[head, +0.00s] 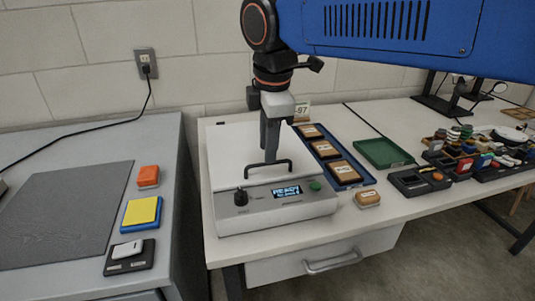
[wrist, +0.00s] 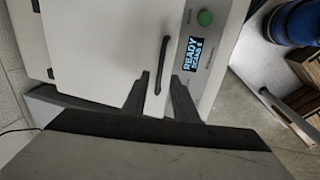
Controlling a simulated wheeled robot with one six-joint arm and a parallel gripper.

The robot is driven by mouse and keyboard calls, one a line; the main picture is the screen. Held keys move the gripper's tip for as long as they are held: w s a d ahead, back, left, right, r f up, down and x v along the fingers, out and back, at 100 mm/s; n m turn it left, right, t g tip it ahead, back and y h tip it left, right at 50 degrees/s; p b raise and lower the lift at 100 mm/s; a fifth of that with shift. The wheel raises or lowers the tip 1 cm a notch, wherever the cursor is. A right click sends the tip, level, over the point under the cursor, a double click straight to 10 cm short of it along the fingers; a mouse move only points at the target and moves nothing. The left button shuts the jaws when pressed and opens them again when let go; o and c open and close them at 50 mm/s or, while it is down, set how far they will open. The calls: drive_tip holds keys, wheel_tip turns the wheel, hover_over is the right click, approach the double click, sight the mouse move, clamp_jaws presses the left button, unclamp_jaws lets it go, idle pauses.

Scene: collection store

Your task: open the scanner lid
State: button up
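The scanner is a white box (head: 280,219) on the white bench in the head view, its display reading READY. Its flat lid (head: 230,150) is closed and also shows in the wrist view (wrist: 90,40). A black bar handle (head: 264,166) stands near the lid's front edge; in the wrist view the handle (wrist: 164,58) runs toward the fingertips. My gripper (head: 270,158) points down over the handle. In the wrist view its two dark fingers (wrist: 158,84) are apart, with the handle's near end between them. I cannot tell whether either finger touches it.
A blue tray (head: 350,177) with several brown-topped blocks lies right of the scanner, with a green tray (head: 382,153) beyond. A tan block (head: 367,199) sits near the bench's front edge. A gap separates the bench from the grey table (head: 166,190) at left.

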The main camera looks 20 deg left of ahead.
sight(268, 176)
drive_tip(key=shift+w+a+f, duration=0.1)
drive_tip(key=shift+w+f, duration=0.05)
drive_tip(key=shift+f, duration=0.6)
drive_tip(key=shift+w+a+f, duration=0.1)
drive_tip(key=shift+f, duration=0.65)
clamp_jaws()
idle(0.4)
